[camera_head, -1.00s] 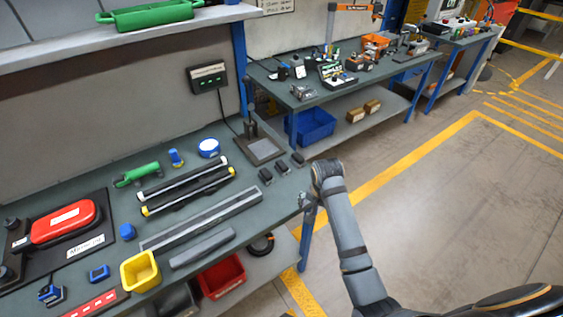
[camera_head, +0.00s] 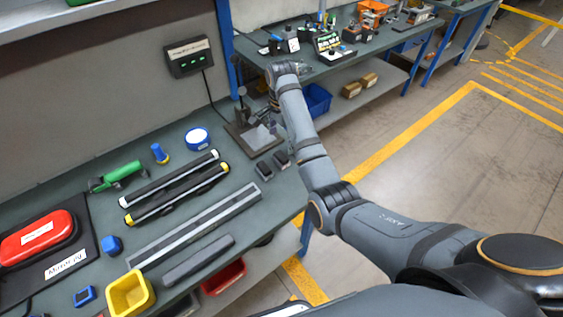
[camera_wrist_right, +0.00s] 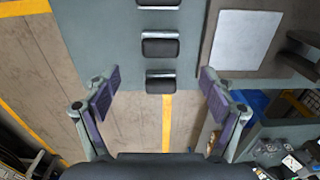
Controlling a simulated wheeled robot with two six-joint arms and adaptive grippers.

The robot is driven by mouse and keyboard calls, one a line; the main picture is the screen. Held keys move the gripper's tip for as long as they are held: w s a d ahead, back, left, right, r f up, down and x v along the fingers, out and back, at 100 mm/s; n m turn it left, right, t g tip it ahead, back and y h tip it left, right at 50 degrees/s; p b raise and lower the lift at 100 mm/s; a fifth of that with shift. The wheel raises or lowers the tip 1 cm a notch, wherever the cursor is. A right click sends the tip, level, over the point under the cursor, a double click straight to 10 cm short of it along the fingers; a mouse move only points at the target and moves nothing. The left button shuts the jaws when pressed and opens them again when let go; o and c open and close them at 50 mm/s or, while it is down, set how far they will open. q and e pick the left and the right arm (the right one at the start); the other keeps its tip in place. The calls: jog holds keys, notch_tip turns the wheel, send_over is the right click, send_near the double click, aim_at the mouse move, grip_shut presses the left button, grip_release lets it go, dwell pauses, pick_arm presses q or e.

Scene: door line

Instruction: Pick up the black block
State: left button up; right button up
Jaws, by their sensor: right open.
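Several small black blocks sit in a row near the table's right end. In the head view two show, a nearer black block (camera_head: 264,170) and another (camera_head: 281,158) beside it. The right wrist view shows three in a column: a lower one (camera_wrist_right: 160,82) at the table edge, a middle one (camera_wrist_right: 160,46), and one cut by the top edge (camera_wrist_right: 158,4). My right gripper (camera_head: 260,118) is partly hidden by its arm. In the right wrist view it is open (camera_wrist_right: 160,76), its fingers either side of the lower block's line, holding nothing. My left gripper is out of view.
A dark stand with a flat plate (camera_head: 240,138) is close behind the blocks; its pale plate shows in the wrist view (camera_wrist_right: 242,40). Rods (camera_head: 180,190), a yellow bin (camera_head: 130,294) and a red case (camera_head: 38,238) lie left. Open floor (camera_head: 440,170) is right.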

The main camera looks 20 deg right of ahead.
aim_at(281, 155)
jog(key=f, duration=0.1)
jog(key=f+b, duration=0.2)
jog(key=shift+w+f, duration=0.3)
jog(key=shift+s+f+b, duration=0.1)
jog(key=shift+f+b, duration=0.3)
jog(key=shift+f, duration=0.15)
notch_tip(281, 155, down, 4)
jog(key=shift+s+a+r+b, duration=0.1)
jog(key=shift+s+r+b, duration=0.1)
jog(key=shift+b, duration=0.7)
jog(key=shift+w+f, duration=0.15)
jog(key=c, duration=0.3)
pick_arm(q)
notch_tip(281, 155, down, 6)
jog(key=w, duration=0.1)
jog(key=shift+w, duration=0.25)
pick_arm(e)
jog(key=c, duration=1.2)
